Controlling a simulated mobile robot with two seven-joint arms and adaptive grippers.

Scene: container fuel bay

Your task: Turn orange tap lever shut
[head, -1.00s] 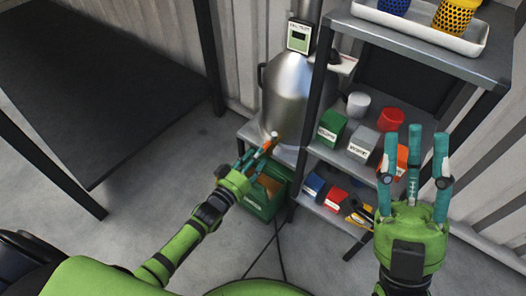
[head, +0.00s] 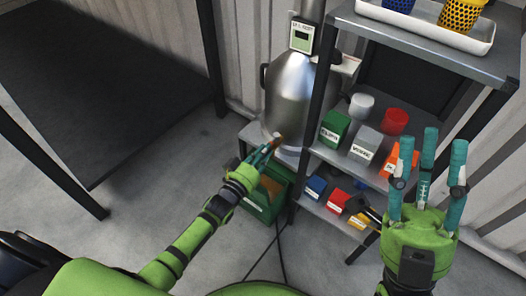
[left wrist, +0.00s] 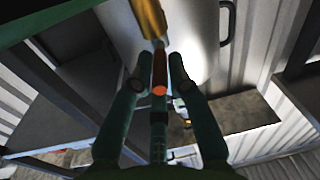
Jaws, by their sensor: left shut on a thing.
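The steel urn (head: 292,95) stands on a low shelf, with its tap (head: 279,138) low on the front. My left gripper (head: 264,152) is at the tap, its fingers shut around the orange lever. In the left wrist view the orange lever (left wrist: 159,72) lies between the teal fingers, below the brass tap body (left wrist: 149,18). The fingers hide most of the lever in the head view. My right gripper (head: 428,150) is open and empty, fingers pointing up, in front of the shelf unit.
A green crate (head: 266,197) stands on the floor below the tap. The shelf unit (head: 430,45) beside the urn holds small labelled boxes, a white pot (head: 361,106) and a red pot (head: 395,121). A dark table (head: 100,80) is at left.

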